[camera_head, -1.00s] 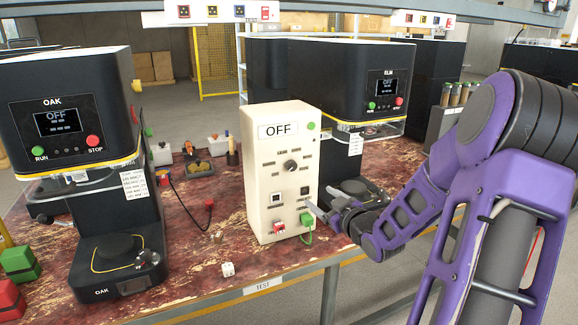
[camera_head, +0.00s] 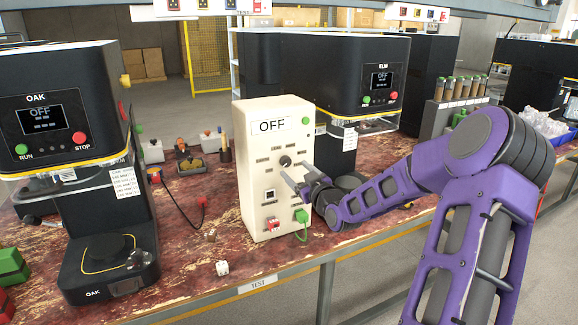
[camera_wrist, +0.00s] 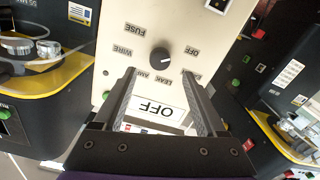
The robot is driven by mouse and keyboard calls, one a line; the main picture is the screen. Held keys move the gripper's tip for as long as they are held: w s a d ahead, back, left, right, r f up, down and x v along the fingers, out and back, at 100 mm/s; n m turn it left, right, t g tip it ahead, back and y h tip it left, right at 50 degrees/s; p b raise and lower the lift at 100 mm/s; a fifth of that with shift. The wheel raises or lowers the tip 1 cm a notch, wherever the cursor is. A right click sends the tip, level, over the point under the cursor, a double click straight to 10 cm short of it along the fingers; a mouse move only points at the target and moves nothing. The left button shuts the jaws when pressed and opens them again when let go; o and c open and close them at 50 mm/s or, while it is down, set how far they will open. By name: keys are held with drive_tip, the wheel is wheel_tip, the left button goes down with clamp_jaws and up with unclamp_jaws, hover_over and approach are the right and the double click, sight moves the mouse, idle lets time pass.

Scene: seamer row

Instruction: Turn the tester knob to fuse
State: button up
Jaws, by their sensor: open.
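The tester (camera_head: 255,215) is a cream box standing upright on the bench. Its display plate (camera_head: 272,125) reads OFF. The dark round knob (camera_head: 285,160) is on its front, ringed by small labels. In the wrist view the knob (camera_wrist: 160,57) appears upside down, its pale mark toward the OFF label (camera_wrist: 192,51). The FUSE label (camera_wrist: 134,29) is at the upper left. My gripper (camera_head: 296,173) is open in front of the panel, just below the knob in the head view. In the wrist view my gripper (camera_wrist: 158,73) has a finger either side of the knob, apparently apart from it.
The ELM seamer (camera_head: 325,75) stands behind the tester, and the OAK seamer (camera_head: 62,130) at left. A green plug with cable (camera_head: 301,216) and a red plug (camera_head: 272,225) are low on the tester's front.

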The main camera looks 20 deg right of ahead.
sight(287, 162)
drive_tip(key=w, duration=0.5)
drive_tip(key=shift+w, duration=0.15)
clamp_jaws()
